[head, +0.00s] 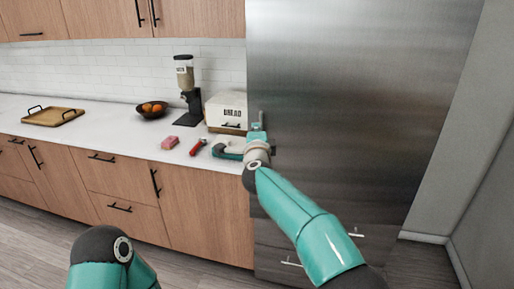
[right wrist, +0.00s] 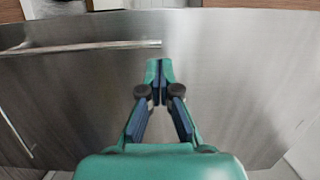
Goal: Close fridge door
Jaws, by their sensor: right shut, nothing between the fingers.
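The fridge door (head: 360,110) is a tall brushed-steel panel on the right of the head view. It looks about flush, but I cannot tell whether it is fully shut. Its steel face (right wrist: 230,80) fills most of the right wrist view, with a bar handle (right wrist: 80,47) at the left. My right gripper (head: 257,126) is in front of the door's left edge; its fingertips (right wrist: 159,70) are together and empty, pointing at the steel. I cannot tell whether they touch it. My left gripper is out of view; only part of that arm shows at lower left.
Left of the fridge runs a white counter (head: 120,125) over wooden cabinets. A bread box (head: 226,108), a fruit bowl (head: 152,109), a wooden tray (head: 52,117) and a red-handled item (head: 198,147) stand on it. Floor (head: 425,265) is clear at right.

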